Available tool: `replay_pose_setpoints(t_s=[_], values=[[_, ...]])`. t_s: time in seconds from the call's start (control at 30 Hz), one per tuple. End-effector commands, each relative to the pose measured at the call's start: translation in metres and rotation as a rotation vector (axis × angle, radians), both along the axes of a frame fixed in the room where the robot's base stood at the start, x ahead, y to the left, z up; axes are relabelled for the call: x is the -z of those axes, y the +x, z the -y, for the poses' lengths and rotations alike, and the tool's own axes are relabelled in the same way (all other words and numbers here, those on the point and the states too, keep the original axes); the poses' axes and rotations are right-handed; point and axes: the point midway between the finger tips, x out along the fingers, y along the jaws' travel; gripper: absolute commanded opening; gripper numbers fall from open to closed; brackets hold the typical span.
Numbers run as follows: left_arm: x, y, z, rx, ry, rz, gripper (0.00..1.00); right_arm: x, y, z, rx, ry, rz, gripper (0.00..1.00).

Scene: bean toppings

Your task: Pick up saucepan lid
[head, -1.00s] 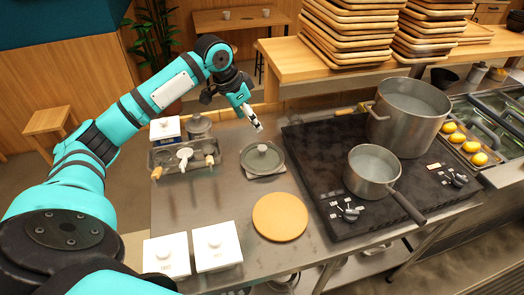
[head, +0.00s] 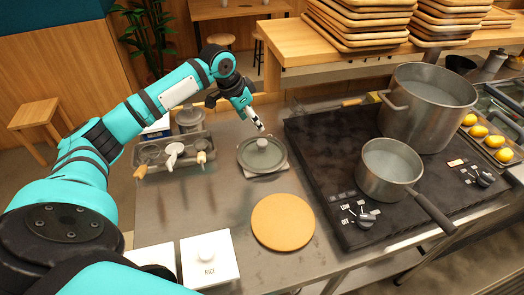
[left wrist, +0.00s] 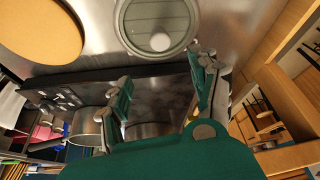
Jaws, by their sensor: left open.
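The saucepan lid (head: 255,160), round and grey with a pale knob (head: 262,143), lies flat on the steel counter left of the stove. It also shows at the top of the left wrist view (left wrist: 150,12). My left gripper (head: 257,122) is just behind and above the lid, apart from the knob. Its two fingers (left wrist: 160,82) are spread with nothing between them, and the lid's knob lies beyond them in the wrist view. The saucepan (head: 388,165) stands without a lid on the black stove. My right gripper is not in view.
A large pot (head: 425,105) stands behind the saucepan on the stove (head: 325,160). A round orange board (head: 283,222) lies in front of the lid. A tray with utensils (head: 175,155) is to the left, and white boxes (head: 208,260) are at the front. Wooden trays (head: 355,25) are stacked behind.

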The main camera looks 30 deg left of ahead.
Motion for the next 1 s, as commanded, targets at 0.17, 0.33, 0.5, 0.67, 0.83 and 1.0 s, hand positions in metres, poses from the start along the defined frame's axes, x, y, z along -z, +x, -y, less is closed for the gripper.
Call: replay_pose_setpoints(t_s=[0.17, 0.33, 0.5, 0.67, 0.83, 1.0], values=[[0.035, 0.013, 0.007, 0.0, -0.003, -0.004, 0.62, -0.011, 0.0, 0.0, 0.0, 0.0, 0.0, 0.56], [0.058, 0.022, 0.01, -0.002, -0.002, -0.002, 0.62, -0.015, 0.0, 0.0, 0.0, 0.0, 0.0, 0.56], [0.068, 0.024, 0.011, -0.001, -0.001, -0.001, 0.62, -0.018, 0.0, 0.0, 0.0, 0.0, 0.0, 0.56], [0.087, 0.026, 0.009, -0.002, 0.0, -0.005, 0.62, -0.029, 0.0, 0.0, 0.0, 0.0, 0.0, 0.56], [0.111, 0.032, 0.012, -0.001, -0.001, -0.001, 0.62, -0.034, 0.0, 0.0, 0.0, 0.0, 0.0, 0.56], [0.118, 0.035, 0.012, 0.0, 0.001, 0.0, 0.62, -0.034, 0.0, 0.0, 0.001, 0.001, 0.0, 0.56]])
